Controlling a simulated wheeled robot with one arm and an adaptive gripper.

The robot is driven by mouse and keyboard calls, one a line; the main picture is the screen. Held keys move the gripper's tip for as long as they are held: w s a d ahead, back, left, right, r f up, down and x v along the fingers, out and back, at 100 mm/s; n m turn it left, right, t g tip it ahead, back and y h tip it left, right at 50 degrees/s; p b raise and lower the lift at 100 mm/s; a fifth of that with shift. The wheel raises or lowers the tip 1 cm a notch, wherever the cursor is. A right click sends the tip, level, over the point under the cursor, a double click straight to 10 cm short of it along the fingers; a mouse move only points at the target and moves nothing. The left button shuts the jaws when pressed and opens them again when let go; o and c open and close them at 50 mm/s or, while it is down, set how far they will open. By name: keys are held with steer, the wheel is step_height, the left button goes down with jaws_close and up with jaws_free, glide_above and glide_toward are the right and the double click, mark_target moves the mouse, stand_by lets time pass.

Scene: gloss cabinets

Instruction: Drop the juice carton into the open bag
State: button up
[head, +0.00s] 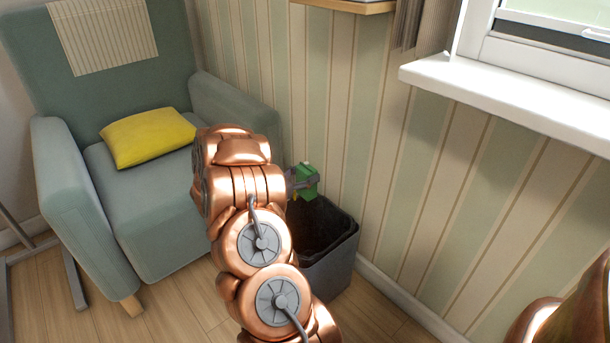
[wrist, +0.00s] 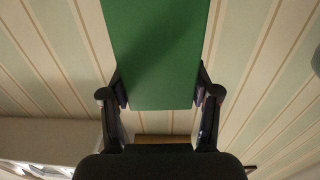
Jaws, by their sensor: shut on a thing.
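The juice carton is a small green box (head: 309,176) in the head view. In the wrist view the carton (wrist: 153,50) shows as a large plain green face from the top edge to the middle. My gripper (wrist: 160,94) has one dark finger against each side of it. In the head view my gripper (head: 298,182) is mostly hidden behind my copper arm. Below the carton stands a dark grey open-topped container (head: 334,270) with a black inside, possibly the bag. The carton is above its far left rim, apart from it. My arm hides the container's left side.
A grey-green armchair (head: 150,215) with a yellow cushion (head: 150,137) stands at the left. The striped wall (head: 400,200) is close behind the container. A white window sill (head: 530,105) juts out at the upper right, and a wooden shelf (head: 345,6) at the top.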

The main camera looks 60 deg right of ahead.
mark_target(301, 191)
steer(key=shift+f+b, duration=2)
steer(key=shift+f, duration=0.8)
steer(key=o, duration=0.9)
steer(key=shift+w, duration=0.1)
steer(key=shift+v, duration=5.95)
steer(key=shift+r, duration=0.1)
